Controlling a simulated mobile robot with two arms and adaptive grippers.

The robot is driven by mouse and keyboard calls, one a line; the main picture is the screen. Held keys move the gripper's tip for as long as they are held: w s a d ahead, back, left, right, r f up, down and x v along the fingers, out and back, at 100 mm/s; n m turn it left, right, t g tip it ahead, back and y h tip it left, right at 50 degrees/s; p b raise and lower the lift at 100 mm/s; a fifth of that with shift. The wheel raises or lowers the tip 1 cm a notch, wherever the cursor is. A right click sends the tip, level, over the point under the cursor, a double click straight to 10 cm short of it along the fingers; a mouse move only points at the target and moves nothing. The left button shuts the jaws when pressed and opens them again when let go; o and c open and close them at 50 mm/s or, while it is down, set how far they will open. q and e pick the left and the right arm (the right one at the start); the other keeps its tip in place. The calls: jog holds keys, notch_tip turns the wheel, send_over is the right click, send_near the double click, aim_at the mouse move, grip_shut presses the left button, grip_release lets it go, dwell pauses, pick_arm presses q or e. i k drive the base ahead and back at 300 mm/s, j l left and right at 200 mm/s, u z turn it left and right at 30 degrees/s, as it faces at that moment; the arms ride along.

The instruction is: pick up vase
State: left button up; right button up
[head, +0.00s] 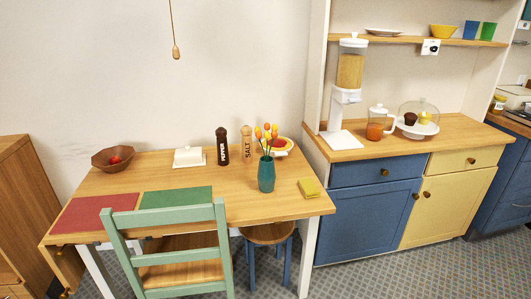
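In the head view a teal vase (266,175) stands upright on the right part of the wooden table (240,205). It holds several orange and yellow flowers (266,136) on green stems. Nothing touches the vase from the front. A bowl with red and yellow contents (281,147) stands just behind it and is partly hidden by the flowers. Neither of my grippers shows in this view.
A salt mill (246,145), a dark pepper mill (222,147) and a white butter dish (188,157) stand left of the vase. A yellow sponge-like block (310,188) lies right. A green chair (170,245) and blue-legged stool (267,235) stand in front.

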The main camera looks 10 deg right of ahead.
aim_at(267, 174)
jog(key=i+j, duration=0.4)
jog(key=j, duration=0.15)
jog(key=i+j+z, duration=0.1)
jog(key=i+j, duration=0.3)
jog(key=j, duration=0.1)
